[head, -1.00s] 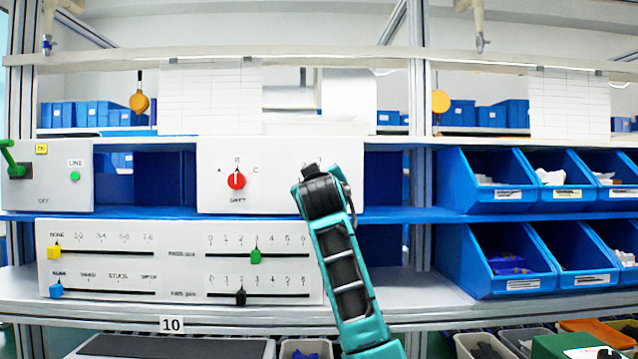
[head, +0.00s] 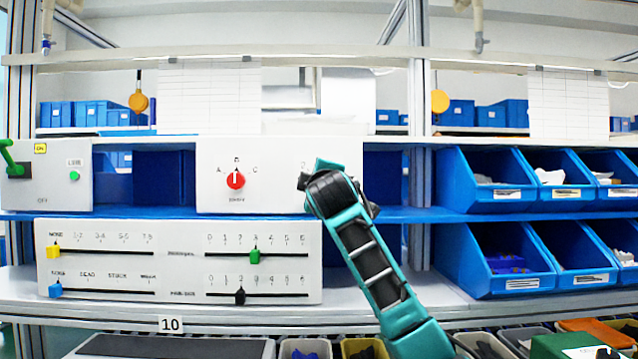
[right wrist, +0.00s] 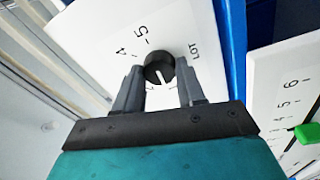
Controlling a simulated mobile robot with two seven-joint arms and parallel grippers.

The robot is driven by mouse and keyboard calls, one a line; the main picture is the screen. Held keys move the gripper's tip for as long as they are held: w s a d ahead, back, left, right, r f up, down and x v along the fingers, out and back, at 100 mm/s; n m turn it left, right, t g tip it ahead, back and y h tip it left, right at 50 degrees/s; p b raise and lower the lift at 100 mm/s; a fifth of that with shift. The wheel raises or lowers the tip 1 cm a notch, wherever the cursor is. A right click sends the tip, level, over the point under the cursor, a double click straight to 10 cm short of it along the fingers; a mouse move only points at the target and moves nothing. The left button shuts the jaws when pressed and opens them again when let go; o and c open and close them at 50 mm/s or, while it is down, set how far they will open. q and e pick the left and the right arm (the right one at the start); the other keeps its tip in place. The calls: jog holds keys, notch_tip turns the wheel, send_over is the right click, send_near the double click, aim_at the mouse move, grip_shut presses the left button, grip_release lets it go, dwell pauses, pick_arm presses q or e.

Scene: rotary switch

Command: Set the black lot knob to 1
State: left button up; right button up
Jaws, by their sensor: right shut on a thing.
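The black lot knob (right wrist: 160,68) shows in the right wrist view on a white panel face, with the word LOT to its right and the numbers 4 and 5 above it. A white pointer line on it points down in that picture, toward my palm; the marks on that side are mostly hidden. My right gripper (right wrist: 160,80) is shut on the knob, one finger on each side. In the head view my right wrist covers the knob at the right part of the white panel (head: 275,190). My left gripper is not in view.
A red shift knob (head: 236,180) sits on the same panel to the left. Below is a slider panel with green (head: 255,254), black (head: 239,296), yellow (head: 53,251) and blue (head: 55,290) sliders. Blue bins (head: 500,180) stand to the right. A green lever (head: 12,158) is at far left.

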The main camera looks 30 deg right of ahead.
jog(key=shift+f+n, duration=0.1)
jog(key=shift+n, duration=0.4)
jog(key=o, duration=1)
jog(key=shift+o, duration=0.2)
jog(key=r+b+v, duration=0.1)
jog(key=b+v, duration=0.1)
jog(key=v, duration=1.1)
jog(key=shift+f, duration=0.45)
jog(key=shift+d, duration=0.1)
